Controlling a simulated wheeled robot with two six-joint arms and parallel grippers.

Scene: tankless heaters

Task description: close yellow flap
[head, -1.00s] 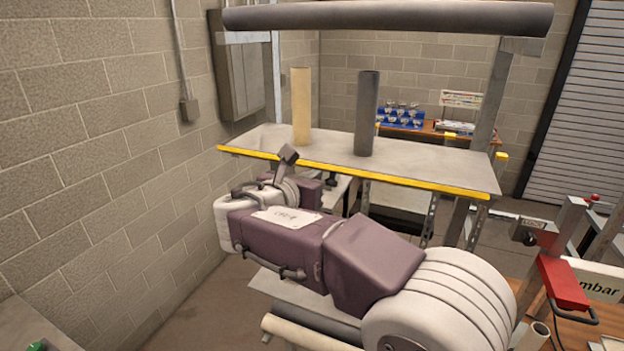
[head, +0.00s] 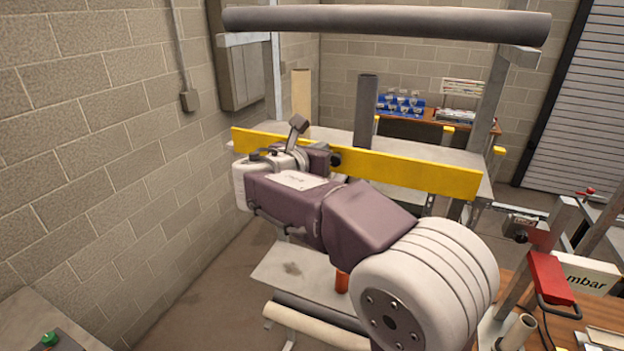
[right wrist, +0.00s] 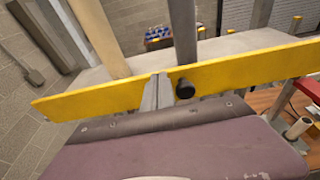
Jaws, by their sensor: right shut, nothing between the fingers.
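The yellow flap (head: 410,172) runs along the front of the grey shelf as a long strip, its broad yellow face turned toward me and standing roughly upright. It also crosses the right wrist view (right wrist: 245,72). My right gripper (head: 299,123) is shut and empty at the left part of the flap. In the right wrist view its closed fingers (right wrist: 158,88) overlap the flap's face, just left of a round black knob (right wrist: 185,89). I cannot tell whether they touch it. My right arm hides the flap's lower left part in the head view. My left gripper is not in view.
Two upright rolls, one cream (head: 301,100) and one dark grey (head: 365,112), stand on the shelf (head: 425,152) behind the flap. A dark roll (head: 390,24) lies across the top of the rack. A block wall (head: 90,130) stands at left; a red-handled device (head: 548,277) is at right.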

